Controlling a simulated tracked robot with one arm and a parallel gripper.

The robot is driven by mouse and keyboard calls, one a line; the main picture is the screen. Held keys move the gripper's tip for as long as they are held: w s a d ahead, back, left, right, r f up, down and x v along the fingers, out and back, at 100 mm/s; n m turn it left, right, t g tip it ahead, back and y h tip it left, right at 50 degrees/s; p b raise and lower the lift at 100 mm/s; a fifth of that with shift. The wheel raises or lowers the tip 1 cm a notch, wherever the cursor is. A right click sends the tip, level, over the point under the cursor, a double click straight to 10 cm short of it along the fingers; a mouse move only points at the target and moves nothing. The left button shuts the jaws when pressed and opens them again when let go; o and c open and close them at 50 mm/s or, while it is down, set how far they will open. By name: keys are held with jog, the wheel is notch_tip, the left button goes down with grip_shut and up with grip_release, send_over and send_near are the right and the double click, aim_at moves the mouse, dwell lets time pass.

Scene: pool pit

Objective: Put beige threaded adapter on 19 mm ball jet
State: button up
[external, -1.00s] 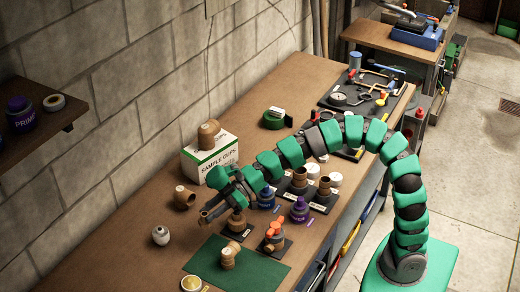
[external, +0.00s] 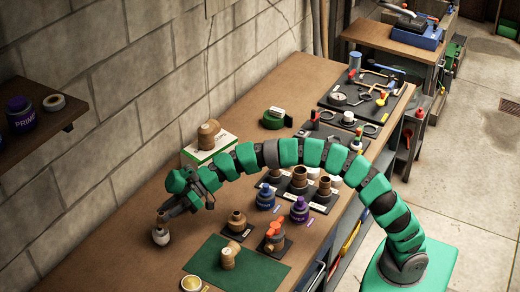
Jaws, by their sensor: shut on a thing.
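A small pale beige-grey fitting (external: 160,237) stands on the bench left of the green mat; it looks like the beige threaded adapter, but its threads are too small to see. My gripper (external: 161,219) reaches down from the upper right and is shut on its upper part. The fitting looks to be still at the bench top. A tan fitting (external: 229,257) stands on the green mat (external: 256,271). A brown fitting (external: 237,222) stands on a black labelled pad. I cannot tell which fitting is the 19 mm ball jet, as the labels are unreadable.
An orange-handled valve (external: 274,238), blue jar (external: 265,198) and purple jar (external: 299,210) stand right of my gripper. A box (external: 212,148) with a brown fitting on top stands behind my arm. A yellow-topped round tin (external: 191,284) is at the front. Bare bench lies around the held fitting.

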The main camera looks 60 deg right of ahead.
jog(key=shift+w+a, duration=0.4)
jog(key=shift+w, duration=0.3)
jog(key=shift+f, duration=0.15)
jog(key=shift+f+b, duration=0.35)
jog(key=shift+f, duration=1.35)
jog(key=shift+f, duration=0.1)
jog(key=o, duration=1)
jog(key=shift+r, duration=0.2)
jog(key=p+v, duration=0.1)
jog(key=v, duration=1.1)
jog(key=shift+f, duration=0.1)
